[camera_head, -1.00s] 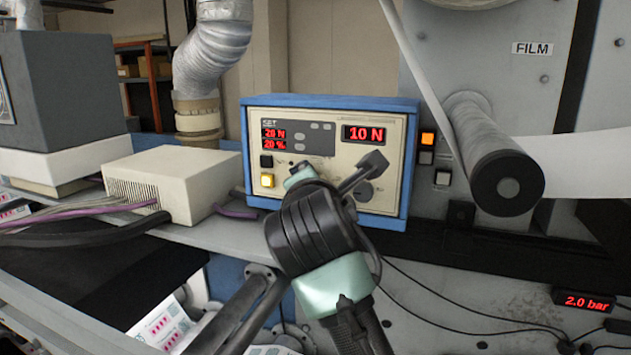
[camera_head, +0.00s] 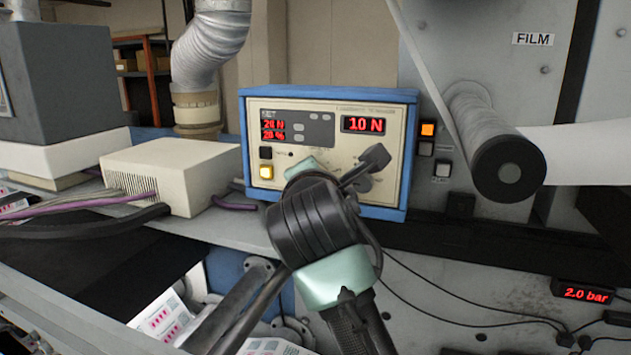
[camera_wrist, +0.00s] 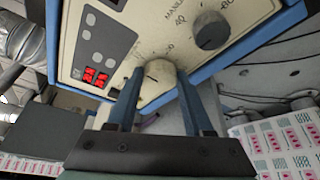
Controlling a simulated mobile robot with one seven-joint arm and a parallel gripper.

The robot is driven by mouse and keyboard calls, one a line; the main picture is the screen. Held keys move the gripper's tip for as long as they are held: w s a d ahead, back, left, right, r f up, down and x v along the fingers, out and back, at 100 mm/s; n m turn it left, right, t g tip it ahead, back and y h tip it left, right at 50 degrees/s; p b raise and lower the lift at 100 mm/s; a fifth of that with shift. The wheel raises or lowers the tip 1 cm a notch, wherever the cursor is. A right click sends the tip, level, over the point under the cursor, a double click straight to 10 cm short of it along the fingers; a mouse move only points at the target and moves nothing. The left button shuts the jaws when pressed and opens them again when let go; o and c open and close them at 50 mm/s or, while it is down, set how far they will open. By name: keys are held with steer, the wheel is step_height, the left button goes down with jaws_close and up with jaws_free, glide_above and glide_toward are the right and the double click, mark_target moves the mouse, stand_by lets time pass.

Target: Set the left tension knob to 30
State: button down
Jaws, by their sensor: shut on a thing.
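The tension control box (camera_head: 330,94) has a cream front in a blue frame. Its large red display (camera_head: 363,125) reads 10 N. The small red readouts (camera_head: 273,130) look like 20 N and 20 %, but the digits are blurred. In the wrist view the left knob (camera_wrist: 156,76) is cream with a dark pointer line, and my gripper (camera_wrist: 157,88) is shut on it, one finger on each side. In the head view my wrist hides this knob and the fingertips. A dark grey knob (camera_wrist: 211,30) with a printed scale sits to its right, apart from my gripper.
A beige vented box (camera_head: 185,175) with cables stands left of the control box. A lit orange button (camera_head: 427,129) and two others are on the panel to the right. Farther right are a dark roller (camera_head: 507,168) with film and a 2.0 bar display (camera_head: 586,292).

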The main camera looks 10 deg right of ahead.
steer(key=m+b, duration=0.1)
steer(key=b, duration=0.1)
steer(key=f+m+t+b, duration=0.1)
steer(key=m+b, duration=0.1)
steer(key=shift+t, duration=0.3)
steer(key=m+t+b, duration=0.1)
steer(key=m+b, duration=0.2)
steer(key=b, duration=0.1)
steer(key=shift+f, duration=0.1)
steer(key=m+t+b, duration=0.1)
steer(key=m+b, duration=0.2)
steer(key=m, duration=0.1)
steer(key=shift+f+m+t+h+b, duration=0.1)
steer(key=shift+m+t+h+b, duration=0.2)
steer(key=shift+t+h+b, duration=0.1)
steer(key=shift+m+t+h+b, duration=0.3)
steer(key=shift+m+h+b, duration=0.2)
steer(key=shift+m+b, duration=0.85)
steer(key=shift+m, duration=0.45)
steer(key=shift+c, duration=1.4)
jaws_free()
steer(key=shift+p, duration=0.3)
